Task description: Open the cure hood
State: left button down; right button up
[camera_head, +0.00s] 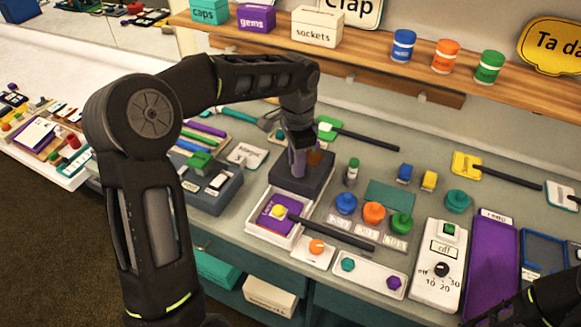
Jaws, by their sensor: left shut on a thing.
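The cure hood (318,186) looks like a dark grey box-like cover at the middle of the bench, behind a white tray-like base (262,231). A purple piece (290,207) shows inside the base. My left gripper (298,166) points down onto the top of the hood and is shut on what seems to be its handle; the grip itself is mostly hidden. I cannot tell how far the hood is raised. My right gripper (497,308) is partly in view at the bottom right corner, away from the hood; its fingers are not clear.
A dark rod with a yellow end (335,234) lies in front of the hood. Blue, orange and green knobs (374,212) stand to the right, with a white dial box (438,265) and a purple tray (493,258) beyond. A wooden shelf (370,60) runs above the back.

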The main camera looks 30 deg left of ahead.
pick_arm(q)
jog(key=c, duration=1.2)
grip_release()
jog(key=shift+r, duration=0.15)
notch_tip(320, 180, up, 8)
jog(key=shift+f+b, duration=0.2)
jog(key=shift+b, duration=0.4)
